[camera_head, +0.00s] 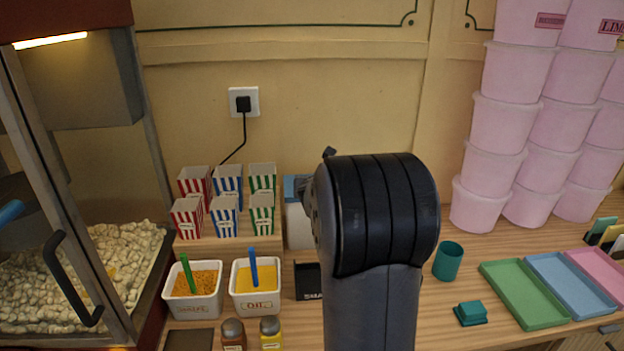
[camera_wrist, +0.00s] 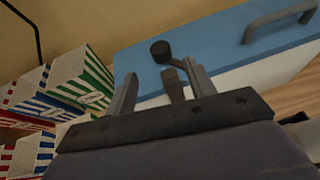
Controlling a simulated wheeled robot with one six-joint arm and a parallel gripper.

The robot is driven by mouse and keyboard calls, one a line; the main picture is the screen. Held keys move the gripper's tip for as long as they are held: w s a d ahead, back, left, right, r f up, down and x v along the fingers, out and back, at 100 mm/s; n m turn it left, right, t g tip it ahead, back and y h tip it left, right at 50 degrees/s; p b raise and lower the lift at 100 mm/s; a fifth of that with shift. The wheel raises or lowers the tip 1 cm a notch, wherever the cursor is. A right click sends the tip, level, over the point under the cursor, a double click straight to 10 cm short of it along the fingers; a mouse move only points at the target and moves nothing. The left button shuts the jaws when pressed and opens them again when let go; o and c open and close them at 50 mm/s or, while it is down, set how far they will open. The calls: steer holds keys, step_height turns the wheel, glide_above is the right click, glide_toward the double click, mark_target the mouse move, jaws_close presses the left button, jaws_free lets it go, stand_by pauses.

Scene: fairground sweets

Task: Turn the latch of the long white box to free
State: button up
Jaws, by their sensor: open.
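The long white box (camera_wrist: 270,68) with a blue lid (camera_wrist: 225,42) fills the upper right of the wrist view. In the head view the white box (camera_head: 297,230) is mostly hidden behind my arm. Its dark latch (camera_wrist: 160,50), with a round black knob, stands at the lid's near edge. My gripper (camera_wrist: 160,72) is open, with one grey finger to each side of the latch's lower part. I cannot tell whether either finger touches it. A grey bar handle (camera_wrist: 277,20) is on the lid to the right.
Striped popcorn boxes (camera_head: 228,187) stand left of the white box. Two sauce tubs (camera_head: 256,287) and shaker jars are in front of them. A teal cup (camera_head: 448,261), a teal block and coloured trays (camera_head: 524,296) lie to the right. Stacked pink tubs (camera_head: 497,124) stand behind.

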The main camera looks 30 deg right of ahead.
steer(key=x, duration=0.8)
steer(key=shift+w+d+p, duration=0.1)
steer(key=shift+w+p, duration=0.05)
steer(key=shift+p, duration=0.25)
steer(key=shift+c, duration=0.2)
steer(key=c, duration=0.9)
